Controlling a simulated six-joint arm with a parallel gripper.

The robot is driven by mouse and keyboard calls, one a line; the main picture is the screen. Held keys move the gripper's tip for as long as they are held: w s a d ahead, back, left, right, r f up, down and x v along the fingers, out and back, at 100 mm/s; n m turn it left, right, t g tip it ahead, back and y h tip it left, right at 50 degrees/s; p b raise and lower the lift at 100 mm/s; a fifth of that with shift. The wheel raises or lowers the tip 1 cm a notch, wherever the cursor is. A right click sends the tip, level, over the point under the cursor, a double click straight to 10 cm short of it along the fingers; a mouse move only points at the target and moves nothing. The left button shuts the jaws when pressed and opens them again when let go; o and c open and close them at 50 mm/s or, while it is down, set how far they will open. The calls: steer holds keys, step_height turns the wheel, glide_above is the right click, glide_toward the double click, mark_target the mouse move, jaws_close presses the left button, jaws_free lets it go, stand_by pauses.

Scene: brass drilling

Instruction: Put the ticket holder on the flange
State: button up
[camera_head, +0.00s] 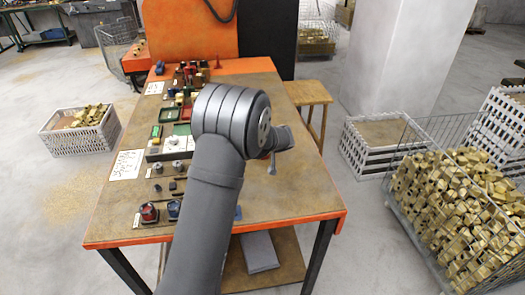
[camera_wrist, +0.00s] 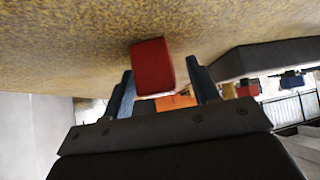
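In the wrist view, my gripper (camera_wrist: 163,92) has its two dark blue fingers spread apart. A red block (camera_wrist: 152,67) shows between them, against the brown speckled tabletop. It may be the ticket holder, but I cannot tell. A gap shows between the block and the right finger. The block's left edge lies close to the left finger, and I cannot tell whether they touch. I cannot make out the flange in either view.
The orange-edged table (camera_head: 300,197) carries red and blue pots (camera_head: 149,212), a grey-white block (camera_head: 178,147) and several small items along its left and back. Its right front is mostly bare. A wooden stool (camera_head: 311,95) and a wire basket of brass parts (camera_head: 455,210) stand right.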

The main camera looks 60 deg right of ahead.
steer(key=c, duration=1.1)
